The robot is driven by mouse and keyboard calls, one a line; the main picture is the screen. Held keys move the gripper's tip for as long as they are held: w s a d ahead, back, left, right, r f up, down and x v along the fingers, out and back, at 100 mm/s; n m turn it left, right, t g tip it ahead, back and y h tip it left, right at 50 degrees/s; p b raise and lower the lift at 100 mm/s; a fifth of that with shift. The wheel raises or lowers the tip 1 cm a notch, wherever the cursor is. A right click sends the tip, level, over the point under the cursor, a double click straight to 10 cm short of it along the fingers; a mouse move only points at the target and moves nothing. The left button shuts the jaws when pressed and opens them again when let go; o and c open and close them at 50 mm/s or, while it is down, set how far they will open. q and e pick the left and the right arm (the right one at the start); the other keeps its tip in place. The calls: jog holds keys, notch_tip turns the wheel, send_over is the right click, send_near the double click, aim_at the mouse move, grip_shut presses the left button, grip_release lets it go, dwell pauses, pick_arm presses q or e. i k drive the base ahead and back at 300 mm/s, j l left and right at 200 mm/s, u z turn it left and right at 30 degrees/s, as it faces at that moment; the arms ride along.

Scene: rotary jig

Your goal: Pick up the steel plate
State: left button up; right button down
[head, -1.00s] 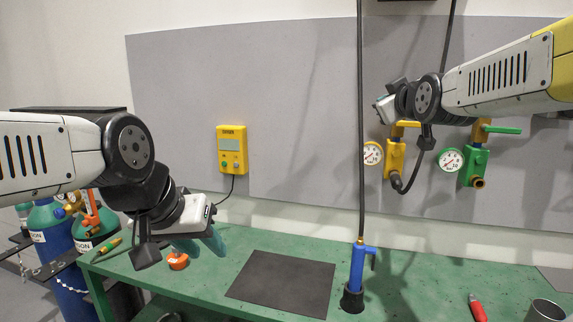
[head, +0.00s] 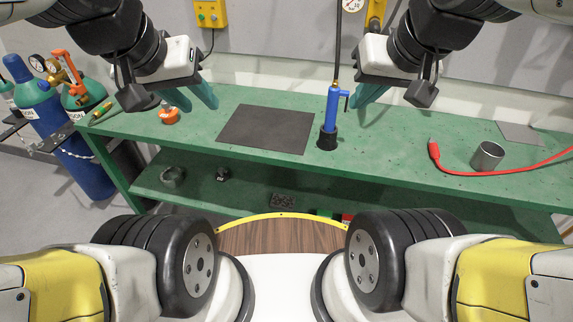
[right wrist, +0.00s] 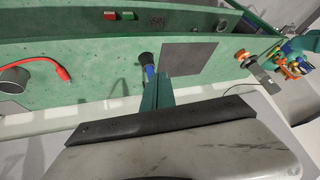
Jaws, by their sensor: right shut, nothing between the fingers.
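A thin grey plate (head: 518,132) lies flat on the right end of the green bench in the head view. A larger dark flat sheet (head: 266,130) lies at the bench's middle, and it also shows in the right wrist view (right wrist: 190,62). I cannot tell for sure which is the steel plate. My left gripper (head: 192,99) is open and empty above the bench, left of the dark sheet. My right gripper (head: 369,97) is shut and empty above the bench, right of the blue torch and well left of the grey plate. Its teal fingers (right wrist: 156,92) are together.
A blue torch (head: 332,112) stands upright beside the dark sheet. A metal cup (head: 487,156) and a red-handled cable (head: 434,152) sit before the grey plate. An orange item (head: 169,115) is at left. Gas cylinders (head: 42,110) stand beyond the bench's left end.

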aim_at(283, 202)
jog(key=k+l+u, duration=0.1)
jog(key=u, duration=1.4)
jog(key=k+u, duration=0.25)
jog(key=k, duration=0.55)
